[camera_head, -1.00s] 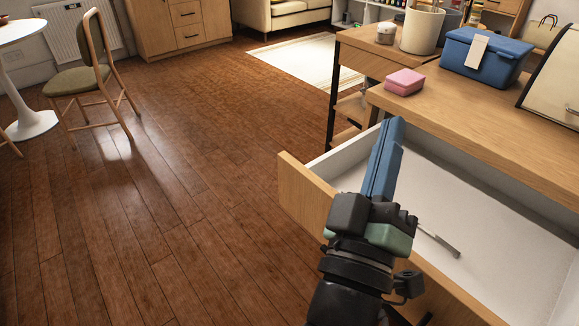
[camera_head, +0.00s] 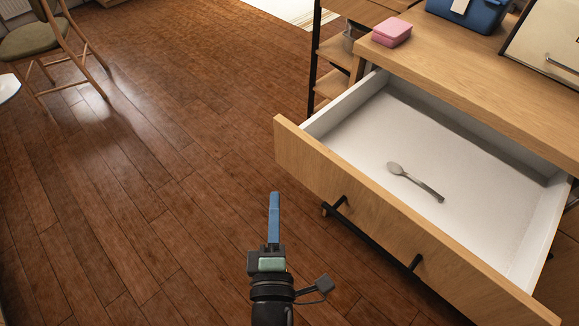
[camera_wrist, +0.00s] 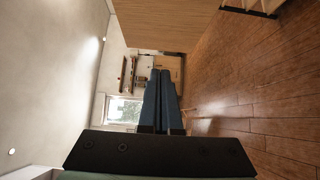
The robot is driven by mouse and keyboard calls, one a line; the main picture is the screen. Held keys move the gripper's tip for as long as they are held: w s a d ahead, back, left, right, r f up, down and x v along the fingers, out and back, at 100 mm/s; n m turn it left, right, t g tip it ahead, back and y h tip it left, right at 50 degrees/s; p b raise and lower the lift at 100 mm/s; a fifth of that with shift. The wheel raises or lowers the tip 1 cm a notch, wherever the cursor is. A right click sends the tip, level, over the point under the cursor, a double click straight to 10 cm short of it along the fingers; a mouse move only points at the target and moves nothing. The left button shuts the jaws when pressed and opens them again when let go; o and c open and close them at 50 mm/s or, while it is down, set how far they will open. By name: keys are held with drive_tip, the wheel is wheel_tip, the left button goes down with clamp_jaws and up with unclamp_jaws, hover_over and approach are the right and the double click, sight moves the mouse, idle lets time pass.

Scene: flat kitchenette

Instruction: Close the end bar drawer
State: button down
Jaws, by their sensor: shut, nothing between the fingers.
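The end bar drawer (camera_head: 415,237) is pulled open in the head view, with a wooden front, a black bar handle (camera_head: 375,233) and a white interior. A metal spoon (camera_head: 415,181) lies on its bottom. My gripper (camera_head: 274,196) is shut and empty, its blue fingers together. It is in front of the drawer, to the left of the handle, and appears apart from the drawer front. In the wrist view my gripper (camera_wrist: 162,72) points across the room. A wooden panel (camera_wrist: 165,22) is at the top there; I cannot tell whether it is the drawer front.
The wooden counter (camera_head: 480,92) above the drawer holds a pink box (camera_head: 391,32), a blue box (camera_head: 470,12) and a cream bread bin (camera_head: 545,40). A chair (camera_head: 45,45) stands at the far left. The wood floor (camera_head: 150,200) left of the drawer is clear.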

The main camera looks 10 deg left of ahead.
sight(291, 155)
drive_tip(key=w, duration=0.2)
drive_tip(key=w+p, duration=0.1)
drive_tip(key=w, duration=0.2)
drive_tip(key=w+d+p, duration=0.1)
drive_tip(key=w, duration=0.1)
drive_tip(key=shift+w+r, duration=0.15)
drive_tip(key=shift+w, duration=0.1)
drive_tip(key=shift+w+d+p, duration=0.25)
drive_tip(key=shift+w+p, duration=0.05)
drive_tip(key=shift+w, duration=0.1)
drive_tip(key=shift+w+d, duration=0.1)
